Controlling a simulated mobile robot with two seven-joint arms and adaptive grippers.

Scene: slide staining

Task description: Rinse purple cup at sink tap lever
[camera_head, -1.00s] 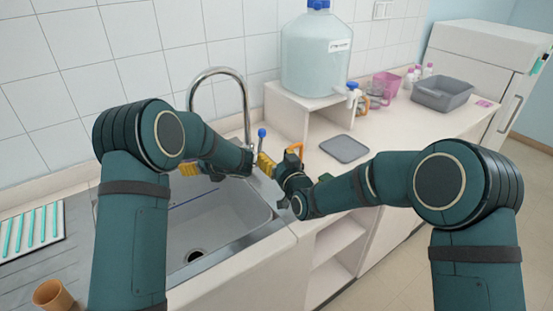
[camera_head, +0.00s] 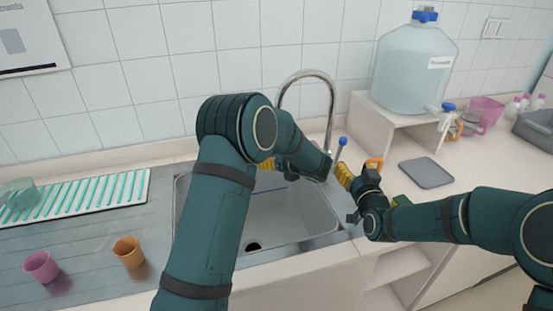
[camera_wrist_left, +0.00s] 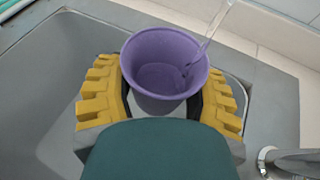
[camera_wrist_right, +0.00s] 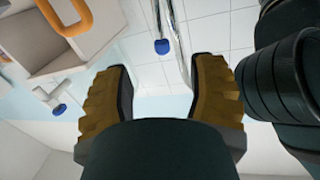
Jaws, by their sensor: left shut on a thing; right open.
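The purple cup (camera_wrist_left: 165,65) is between the two yellow fingers of my left gripper (camera_wrist_left: 165,98), which is shut on it over the sink. A clear stream of water runs down into the cup. In the head view my left arm hides the cup, and only part of the yellow fingers (camera_head: 267,162) shows below the curved metal tap (camera_head: 332,105). The tap lever has a blue knob (camera_head: 342,141), which also shows in the right wrist view (camera_wrist_right: 162,46). My right gripper (camera_head: 350,178) is open and empty, close to the lever.
The sink basin (camera_head: 285,222) has a metal rim. A pink cup (camera_head: 41,267) and an orange cup (camera_head: 128,252) stand on the left drainboard. A water jug (camera_head: 412,70) stands on a white stand at right. A grey mat (camera_head: 426,173) lies on the counter.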

